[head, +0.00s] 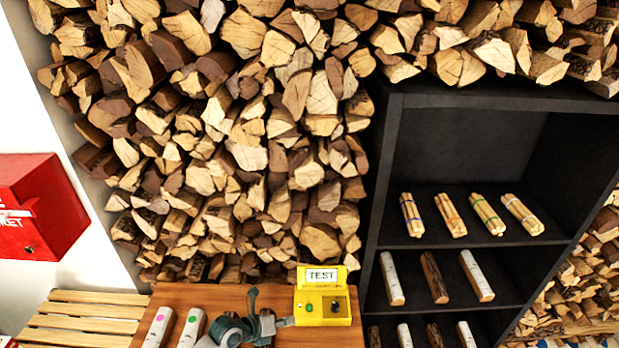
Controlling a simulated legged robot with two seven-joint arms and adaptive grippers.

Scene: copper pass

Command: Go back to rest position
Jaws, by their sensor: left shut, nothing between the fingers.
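My left gripper (279,322) is low in the head view, over the wooden table (180,298). It is shut and empty. Its tip lies right beside the left edge of the yellow test box (323,308); I cannot tell whether they touch. The box has a "TEST" label, a green light and a dark knob. My right gripper is not in view.
Two pale logs with a pink dot (158,327) and a green dot (191,328) are left of my gripper. A black shelf (385,190) with stick bundles and logs stands right. Stacked firewood (230,130) fills the back. A red box (40,207) hangs left, above a slatted bench (85,312).

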